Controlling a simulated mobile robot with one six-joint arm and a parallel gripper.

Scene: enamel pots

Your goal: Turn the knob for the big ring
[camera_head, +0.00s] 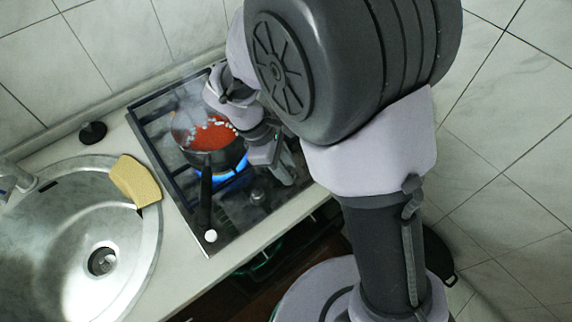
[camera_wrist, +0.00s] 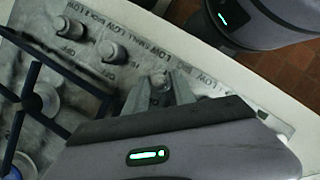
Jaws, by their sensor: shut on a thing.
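My gripper (camera_wrist: 167,95) is shut on a grey knob (camera_wrist: 160,77) on the hob's front strip in the wrist view. The fingers stand on either side of the knob and hide part of it. Blurred print on the strip beside it seems to read BIG and LOW. Two other grey knobs, an end one (camera_wrist: 70,28) and a middle one (camera_wrist: 113,52), stand free in a row to its left. In the head view my gripper (camera_head: 287,172) reaches down at the right part of the hob (camera_head: 232,215).
The pot holds red food, and its black handle (camera_head: 206,195) points to the front edge. A small white round thing (camera_head: 211,236) is by the handle's end. A sink (camera_head: 60,235) with a yellow sponge (camera_head: 135,181) is on the left. Tiled walls stand behind.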

